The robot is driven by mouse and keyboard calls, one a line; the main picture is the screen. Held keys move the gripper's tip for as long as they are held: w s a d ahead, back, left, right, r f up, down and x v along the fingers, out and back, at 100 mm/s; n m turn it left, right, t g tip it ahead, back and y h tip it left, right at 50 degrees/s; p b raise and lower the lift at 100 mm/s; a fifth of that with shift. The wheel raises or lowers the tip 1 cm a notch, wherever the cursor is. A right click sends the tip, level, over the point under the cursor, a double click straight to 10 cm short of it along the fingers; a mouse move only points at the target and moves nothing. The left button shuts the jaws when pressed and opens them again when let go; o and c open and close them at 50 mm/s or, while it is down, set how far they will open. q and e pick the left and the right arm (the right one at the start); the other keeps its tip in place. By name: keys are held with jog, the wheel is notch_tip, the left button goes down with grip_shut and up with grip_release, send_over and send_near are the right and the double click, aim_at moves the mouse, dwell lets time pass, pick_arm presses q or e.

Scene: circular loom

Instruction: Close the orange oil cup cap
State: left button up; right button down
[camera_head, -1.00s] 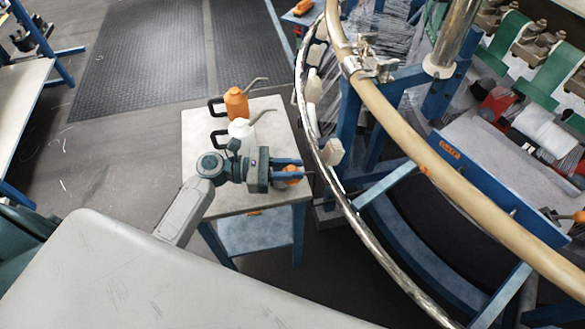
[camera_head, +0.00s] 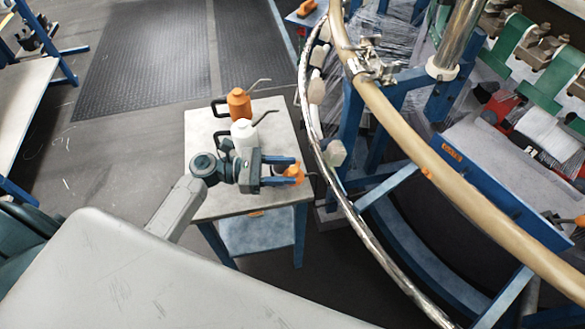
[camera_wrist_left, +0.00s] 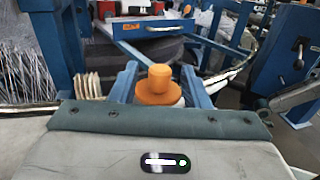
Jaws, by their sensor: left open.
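The orange oil cup cap (camera_head: 293,171) shows at the tips of my left gripper (camera_head: 284,171) above the right part of the small table. In the left wrist view the orange cap (camera_wrist_left: 159,84) is a knob on a wider brim, upright between the two blue fingers of my left gripper (camera_wrist_left: 158,80). The fingers are open, one on each side, with some room around the knob. What lies under the cap is mostly hidden; a pale part shows at its lower right. My right gripper is not in view.
An orange oil can (camera_head: 238,103) and a white oil can (camera_head: 244,133) with thin spouts stand on the small table (camera_head: 200,128) behind my left gripper. The loom's curved ring (camera_head: 338,190) passes close to the right of the table.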

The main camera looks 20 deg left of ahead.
pick_arm(q)
jog(key=p+v, duration=0.1)
jog(key=v, duration=0.7)
jog(key=shift+a, duration=0.2)
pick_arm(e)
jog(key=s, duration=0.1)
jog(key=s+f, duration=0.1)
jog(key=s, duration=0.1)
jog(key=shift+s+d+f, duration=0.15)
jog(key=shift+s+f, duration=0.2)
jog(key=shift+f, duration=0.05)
pick_arm(q)
jog(key=shift+s, duration=0.15)
